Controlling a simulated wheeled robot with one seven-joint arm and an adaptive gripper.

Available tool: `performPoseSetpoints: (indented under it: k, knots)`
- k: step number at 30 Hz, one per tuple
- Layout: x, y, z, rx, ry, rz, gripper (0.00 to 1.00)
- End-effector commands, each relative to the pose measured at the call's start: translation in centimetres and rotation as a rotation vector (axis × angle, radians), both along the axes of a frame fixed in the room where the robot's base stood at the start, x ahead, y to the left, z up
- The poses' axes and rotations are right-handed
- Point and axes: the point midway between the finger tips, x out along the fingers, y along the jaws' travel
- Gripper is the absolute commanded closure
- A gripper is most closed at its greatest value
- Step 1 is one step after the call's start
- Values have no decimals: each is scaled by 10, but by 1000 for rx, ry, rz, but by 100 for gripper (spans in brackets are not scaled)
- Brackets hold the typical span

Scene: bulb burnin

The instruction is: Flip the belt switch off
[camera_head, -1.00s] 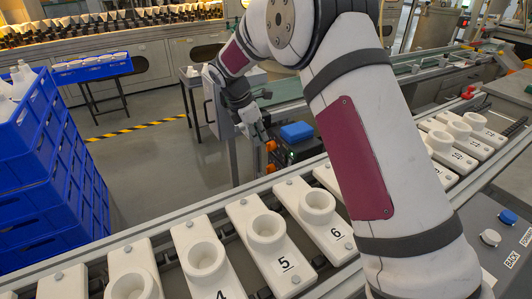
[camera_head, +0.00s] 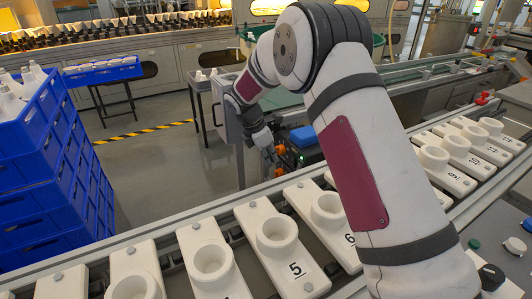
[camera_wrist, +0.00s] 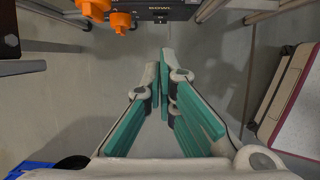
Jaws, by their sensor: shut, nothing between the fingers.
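A dark control box (camera_head: 298,156) with a blue block on top stands behind the near conveyor in the head view. Orange knobs (camera_head: 280,150) stick out from its left side. In the wrist view two orange knobs (camera_wrist: 120,22) hang at the top left beside a dark panel (camera_wrist: 165,12) lettered "BOWL". I cannot tell which knob is the belt switch. My gripper (camera_wrist: 163,58) is shut and empty, its teal-padded fingers together below the panel and apart from the knobs. In the head view my gripper (camera_head: 266,146) is just left of the knobs, its tips partly unclear.
The near conveyor carries white numbered holders (camera_head: 277,235) across the front. Blue crates (camera_head: 45,165) are stacked at the left. A grey control panel (camera_head: 495,235) with buttons is at the right. In the wrist view a pale red-edged piece (camera_wrist: 295,115) is at the right. Grey floor lies below my gripper.

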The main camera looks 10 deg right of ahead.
Motion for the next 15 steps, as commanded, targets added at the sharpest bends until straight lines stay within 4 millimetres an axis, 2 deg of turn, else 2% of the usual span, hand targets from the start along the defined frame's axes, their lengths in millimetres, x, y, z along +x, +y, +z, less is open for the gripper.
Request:
performPoseSetpoints:
  k: [1, 4, 9, 15]
  knots:
    - [1, -4, -13, -1, 3, -1, 100]
    - [3, -10, -30, -1, 2, -1, 100]
    - [11, -34, -26, 0, -1, -3, 100]
    - [15, -46, -22, -1, -2, -1, 100]
